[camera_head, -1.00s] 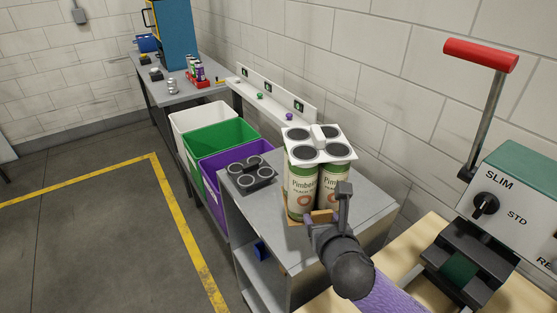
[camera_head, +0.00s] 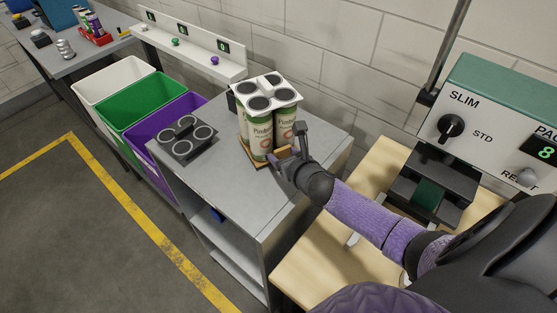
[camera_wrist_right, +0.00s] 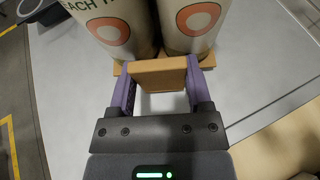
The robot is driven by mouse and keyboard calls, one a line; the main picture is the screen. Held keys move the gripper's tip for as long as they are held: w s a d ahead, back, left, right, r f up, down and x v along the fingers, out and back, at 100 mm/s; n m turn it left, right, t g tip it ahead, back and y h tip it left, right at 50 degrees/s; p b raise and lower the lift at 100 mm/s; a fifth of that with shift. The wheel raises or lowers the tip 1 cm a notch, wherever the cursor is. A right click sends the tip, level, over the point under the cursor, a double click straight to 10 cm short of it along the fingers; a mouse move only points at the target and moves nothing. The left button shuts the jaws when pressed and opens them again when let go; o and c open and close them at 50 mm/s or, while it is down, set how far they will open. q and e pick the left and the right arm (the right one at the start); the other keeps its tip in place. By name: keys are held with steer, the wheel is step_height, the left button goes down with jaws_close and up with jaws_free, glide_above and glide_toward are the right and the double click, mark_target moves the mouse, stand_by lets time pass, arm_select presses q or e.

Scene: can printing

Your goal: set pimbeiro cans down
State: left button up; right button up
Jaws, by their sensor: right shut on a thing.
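The Pimbeiro cans (camera_head: 259,137) are cream and green and stand upright as a pack under a white top holder (camera_head: 287,95) with dark round lids. They rest on a thin brown base (camera_head: 255,158) over the grey cart top; I cannot tell whether the base touches it. My right gripper (camera_head: 287,158) is at the pack's near right side. In the right wrist view its purple fingers (camera_wrist_right: 160,88) are shut on the brown handle (camera_wrist_right: 156,73) of the base, and the cans' lower parts (camera_wrist_right: 193,25) show just beyond. My left gripper is not in view.
The grey cart (camera_head: 222,183) has bare top left of and in front of the pack. A dark four-ring holder (camera_head: 185,140) sits at its left end. Purple (camera_head: 160,125), green and white bins stand further left. A panel machine (camera_head: 490,120) stands right.

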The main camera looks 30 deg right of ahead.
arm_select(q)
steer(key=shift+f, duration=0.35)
arm_select(e)
steer(key=shift+f, duration=0.65)
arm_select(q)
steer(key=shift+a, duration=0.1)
arm_select(e)
steer(key=shift+f, duration=0.15)
steer(key=o, duration=1.3)
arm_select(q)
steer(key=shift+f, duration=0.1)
arm_select(e)
steer(key=shift+r, duration=0.2)
arm_select(q)
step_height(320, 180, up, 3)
steer(key=p, duration=0.2)
steer(key=shift+p, duration=0.3)
arm_select(e)
steer(key=v, duration=1.2)
